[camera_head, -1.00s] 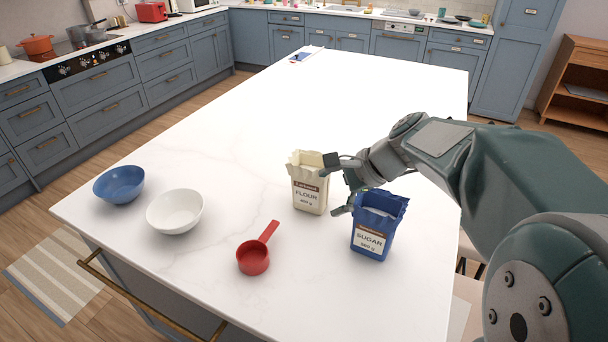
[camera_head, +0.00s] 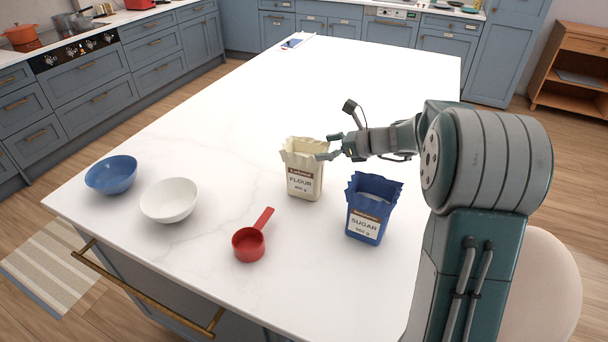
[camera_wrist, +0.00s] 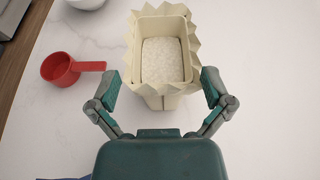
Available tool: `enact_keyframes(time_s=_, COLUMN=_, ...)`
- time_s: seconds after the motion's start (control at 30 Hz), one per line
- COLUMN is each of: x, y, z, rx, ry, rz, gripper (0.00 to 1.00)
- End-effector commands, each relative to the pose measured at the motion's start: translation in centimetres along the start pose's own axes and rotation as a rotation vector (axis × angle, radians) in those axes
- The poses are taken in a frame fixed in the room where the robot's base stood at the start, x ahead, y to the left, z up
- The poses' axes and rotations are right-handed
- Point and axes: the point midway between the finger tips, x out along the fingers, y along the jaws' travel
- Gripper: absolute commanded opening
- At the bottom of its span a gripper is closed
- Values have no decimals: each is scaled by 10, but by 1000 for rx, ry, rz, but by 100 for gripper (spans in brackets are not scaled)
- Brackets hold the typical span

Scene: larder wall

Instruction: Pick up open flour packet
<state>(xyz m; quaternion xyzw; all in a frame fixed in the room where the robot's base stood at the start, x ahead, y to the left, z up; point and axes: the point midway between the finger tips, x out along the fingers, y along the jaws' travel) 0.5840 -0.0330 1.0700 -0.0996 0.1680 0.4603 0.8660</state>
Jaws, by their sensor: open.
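The open flour packet (camera_head: 303,172) is cream with a brown label and stands upright on the white worktop. In the wrist view the packet (camera_wrist: 162,18) shows its jagged open top with white flour inside. My gripper (camera_head: 330,146) is open at the packet's right side, near its top edge. In the wrist view my gripper's fingers (camera_wrist: 161,92) are spread on either side of the packet's near edge. Nothing is held between them.
A blue sugar packet (camera_head: 368,222) stands open to the right and nearer. A red measuring scoop (camera_head: 249,243), a white bowl (camera_head: 170,201) and a blue bowl (camera_head: 112,176) are to the left. The worktop (camera_head: 330,75) behind the packet is largely clear.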

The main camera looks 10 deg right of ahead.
Motion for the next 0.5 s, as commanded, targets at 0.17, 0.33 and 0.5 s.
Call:
enact_keyframes(time_s=0.17, x=12, y=0, z=-1, rx=-1, ry=2, rz=0, gripper=100)
enact_keyframes(time_s=0.33, x=32, y=0, z=-2, rx=-2, ry=2, rz=2, gripper=100)
enact_keyframes(time_s=0.5, x=57, y=-1, z=-2, rx=-2, ry=1, rz=2, gripper=100)
